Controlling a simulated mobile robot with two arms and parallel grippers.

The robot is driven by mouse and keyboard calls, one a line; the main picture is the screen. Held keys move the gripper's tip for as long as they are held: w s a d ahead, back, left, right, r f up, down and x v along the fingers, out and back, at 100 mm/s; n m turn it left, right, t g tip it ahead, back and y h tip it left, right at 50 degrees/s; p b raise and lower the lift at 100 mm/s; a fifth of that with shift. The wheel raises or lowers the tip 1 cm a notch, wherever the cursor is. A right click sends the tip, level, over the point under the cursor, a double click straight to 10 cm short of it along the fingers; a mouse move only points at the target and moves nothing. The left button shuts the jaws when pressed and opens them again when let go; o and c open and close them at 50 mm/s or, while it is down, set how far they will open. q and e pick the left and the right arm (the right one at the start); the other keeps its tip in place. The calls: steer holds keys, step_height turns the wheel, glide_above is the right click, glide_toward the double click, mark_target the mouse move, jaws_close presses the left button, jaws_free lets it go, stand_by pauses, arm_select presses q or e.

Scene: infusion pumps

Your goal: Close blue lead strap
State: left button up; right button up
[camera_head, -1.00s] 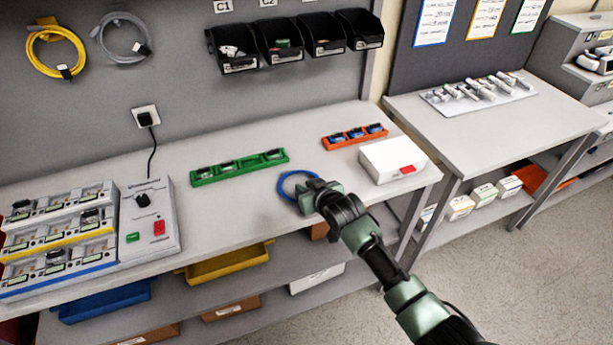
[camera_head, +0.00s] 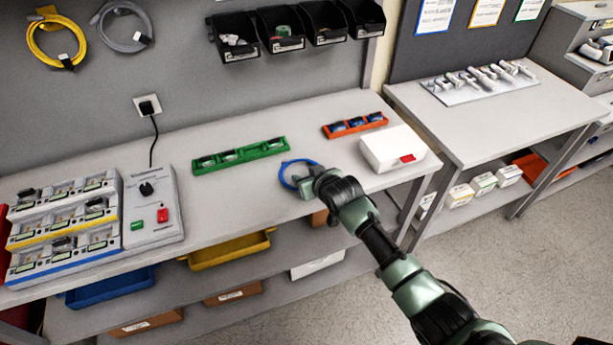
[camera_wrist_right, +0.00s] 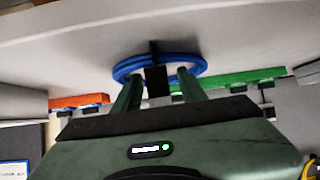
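The blue lead (camera_head: 285,177) is a coil lying near the front edge of the workbench, left of the white box. My right gripper (camera_head: 304,187) is over its near right part and hides some of it. In the right wrist view, the coil (camera_wrist_right: 203,67) lies across the fingertips. A black strap (camera_wrist_right: 156,80) hangs down from it as a flat tab. The fingers of my right gripper (camera_wrist_right: 158,82) are apart, one on each side of the strap. I cannot tell whether they touch it. My left gripper is not in view.
A green tray (camera_head: 240,157) and an orange tray (camera_head: 355,126) with devices lie behind the coil. The white box (camera_head: 392,149) stands to its right. Pump racks (camera_head: 62,228) and a control box (camera_head: 150,207) are at left. Bare bench lies left of the coil.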

steer(key=shift+b+v, duration=0.35)
steer(key=shift+v, duration=3.55)
steer(key=shift+c, duration=0.3)
